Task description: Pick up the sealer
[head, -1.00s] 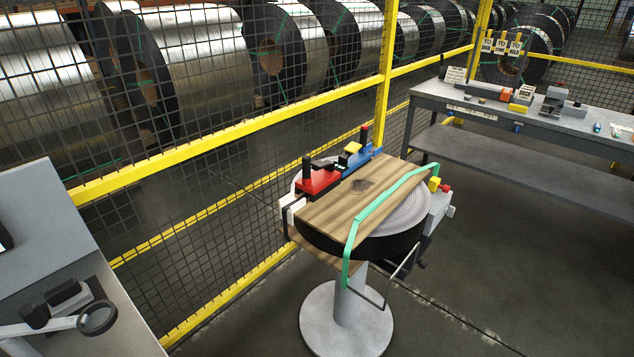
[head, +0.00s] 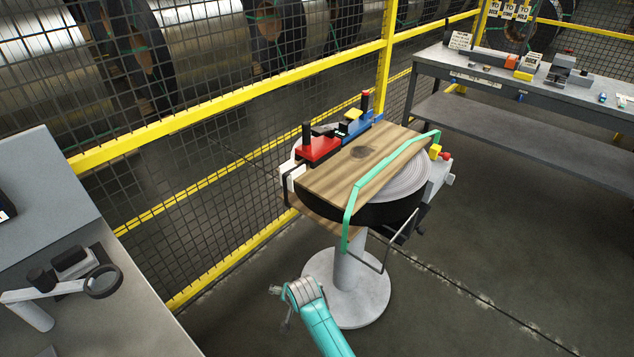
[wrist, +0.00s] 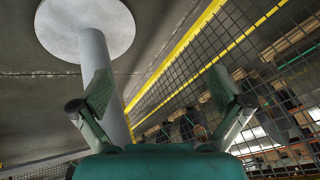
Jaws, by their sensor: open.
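Two tools lie end to end on the wooden board (head: 340,186) on the round stand: a red tool (head: 318,149) with a black upright handle, and a blue tool (head: 354,131) with a yellow block and a red-topped post. I cannot tell which of them is the sealer. My gripper (head: 280,304) is low in front of the stand, below and well apart from both tools. In the wrist view my gripper (wrist: 158,88) has its two fingers spread with nothing between them; that view shows no tool.
A green strap (head: 387,173) crosses the board. The stand's pole (wrist: 95,75) and round base (head: 357,297) are close to my gripper. A yellow-framed mesh fence (head: 240,80) runs behind. A workbench (head: 550,86) stands at right, a grey table (head: 120,305) at left.

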